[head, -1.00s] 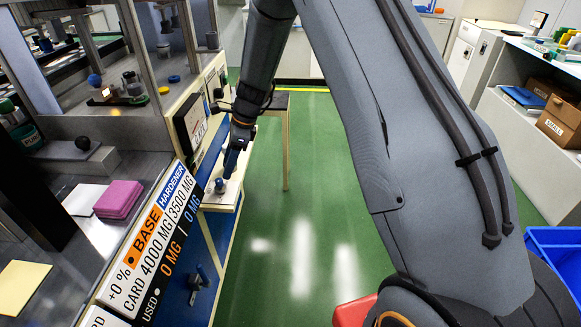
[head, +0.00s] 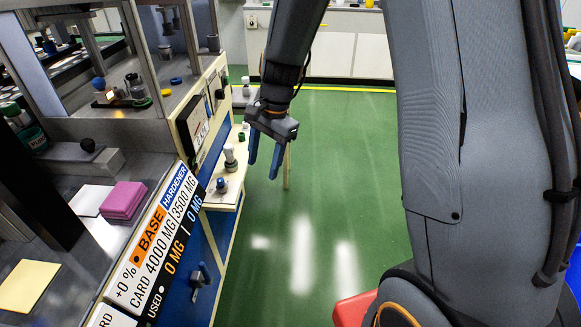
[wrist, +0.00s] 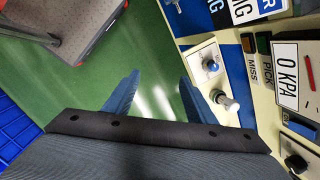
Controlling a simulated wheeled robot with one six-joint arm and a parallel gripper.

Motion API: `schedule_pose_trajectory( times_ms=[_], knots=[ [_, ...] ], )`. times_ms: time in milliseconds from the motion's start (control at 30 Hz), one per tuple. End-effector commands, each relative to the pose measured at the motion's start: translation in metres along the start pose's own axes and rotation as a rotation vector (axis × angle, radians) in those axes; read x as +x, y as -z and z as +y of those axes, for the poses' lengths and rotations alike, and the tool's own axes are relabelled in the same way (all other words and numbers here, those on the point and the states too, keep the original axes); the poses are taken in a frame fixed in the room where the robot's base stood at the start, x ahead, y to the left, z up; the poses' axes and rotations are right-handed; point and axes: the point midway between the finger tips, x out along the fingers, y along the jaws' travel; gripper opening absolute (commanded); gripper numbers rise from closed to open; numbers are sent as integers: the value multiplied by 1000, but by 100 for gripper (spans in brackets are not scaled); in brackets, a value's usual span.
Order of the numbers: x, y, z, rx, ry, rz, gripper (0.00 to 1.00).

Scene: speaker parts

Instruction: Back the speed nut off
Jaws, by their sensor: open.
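I cannot tell for sure which part is the speed nut. A small blue knob (head: 221,185) stands on the cream ledge (head: 233,200) at the bench's side. A pale grey knob on a post (head: 230,157) stands just behind it. In the wrist view the blue knob (wrist: 211,65) and the pale knob (wrist: 228,102) lie right of my fingers. My gripper (head: 263,172) is open and empty, its blue fingers pointing down over the green floor, to the right of the ledge and apart from both knobs. It also shows in the wrist view (wrist: 159,82).
A gauge box (head: 193,122) and the mass display (head: 155,245) line the bench edge. The green floor (head: 320,200) on the right is open; a red object (head: 352,309) is near my base.

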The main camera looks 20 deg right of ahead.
Motion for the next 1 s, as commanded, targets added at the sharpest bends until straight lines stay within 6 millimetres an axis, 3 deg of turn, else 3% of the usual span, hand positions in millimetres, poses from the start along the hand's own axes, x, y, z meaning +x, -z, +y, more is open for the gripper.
schedule_pose_trajectory(
  times_ms=[500,700,1000],
  knots=[
    [-42,-19,76,-364,-63,55,51],
    [-48,-23,91,-438,-78,63,51],
    [-49,-24,95,-455,-82,64,51]
  ],
)
